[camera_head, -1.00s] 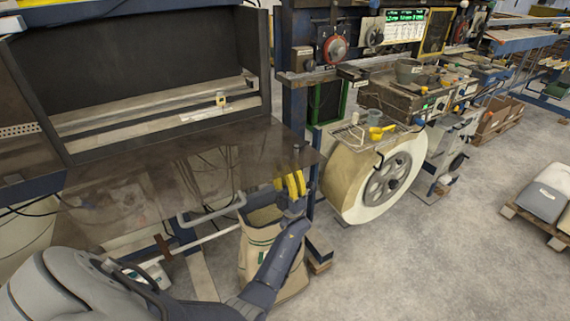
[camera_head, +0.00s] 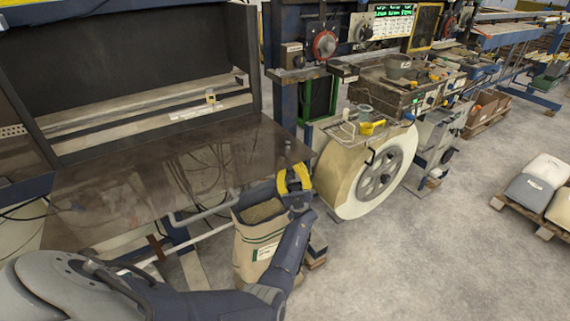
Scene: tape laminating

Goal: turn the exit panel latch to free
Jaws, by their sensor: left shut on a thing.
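The exit panel (camera_head: 130,190) is a dark, see-through sheet that juts out nearly flat below the dark cabinet at the left. My left gripper (camera_head: 294,176), with yellow fingers pointing up, is at the panel's front right corner. It is shut on what seems to be the panel latch, which is small and mostly hidden by the fingers, so I cannot tell which way it is turned. My left arm comes in from the bottom left. My right gripper is out of view.
A paper sack (camera_head: 258,245) stands open under the panel, close to my left arm. A large white roll (camera_head: 350,185) on a grey hub stands to the right. A pallet with sacks (camera_head: 536,178) lies at far right. The grey floor between is clear.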

